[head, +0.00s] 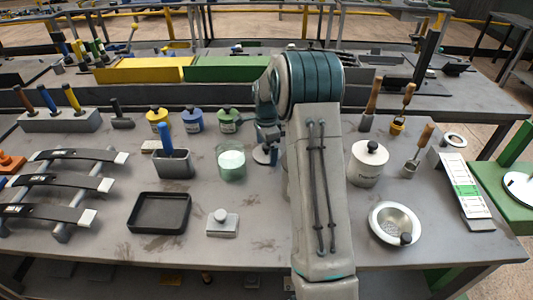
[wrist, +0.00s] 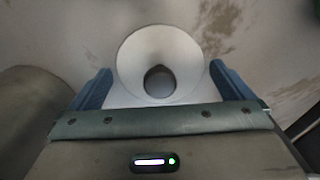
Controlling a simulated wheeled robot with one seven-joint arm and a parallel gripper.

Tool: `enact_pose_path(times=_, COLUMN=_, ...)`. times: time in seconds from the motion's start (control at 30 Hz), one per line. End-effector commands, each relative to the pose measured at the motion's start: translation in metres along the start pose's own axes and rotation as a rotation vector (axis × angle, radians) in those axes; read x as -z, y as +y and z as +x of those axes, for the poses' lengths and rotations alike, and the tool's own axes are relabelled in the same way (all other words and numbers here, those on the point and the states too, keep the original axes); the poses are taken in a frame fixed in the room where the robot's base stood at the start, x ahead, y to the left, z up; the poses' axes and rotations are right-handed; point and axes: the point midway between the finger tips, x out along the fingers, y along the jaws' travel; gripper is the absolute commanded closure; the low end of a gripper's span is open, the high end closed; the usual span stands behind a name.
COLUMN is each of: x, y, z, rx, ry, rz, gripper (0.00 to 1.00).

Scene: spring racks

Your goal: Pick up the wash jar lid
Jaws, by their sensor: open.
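The wash jar lid, a pale round disc with a dark knob, shows in the wrist view (wrist: 150,45) lying on the table. In the head view, a pale disc by my gripper (head: 261,156) looks like the same lid, partly hidden by my arm. My gripper (wrist: 160,73) is open, with one blue finger at each side of the lid and the knob between them. I cannot tell whether the fingers touch the lid. An open glass jar with pale green contents (head: 231,163), likely the wash jar, stands just left of my gripper.
A cream lidded can (head: 364,168) and a metal dish (head: 386,233) stand right of my arm. A grey holder with a blue handle (head: 173,165), a black tray (head: 158,213) and small coloured jars (head: 193,122) stand to the left.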

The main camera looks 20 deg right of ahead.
Motion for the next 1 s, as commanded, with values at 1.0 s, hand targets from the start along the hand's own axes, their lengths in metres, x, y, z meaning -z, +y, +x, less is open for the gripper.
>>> enact_pose_path(times=1.0, x=-0.002, y=-0.001, z=-0.092, rx=0.003, ry=0.000, rz=-0.008, gripper=0.36)
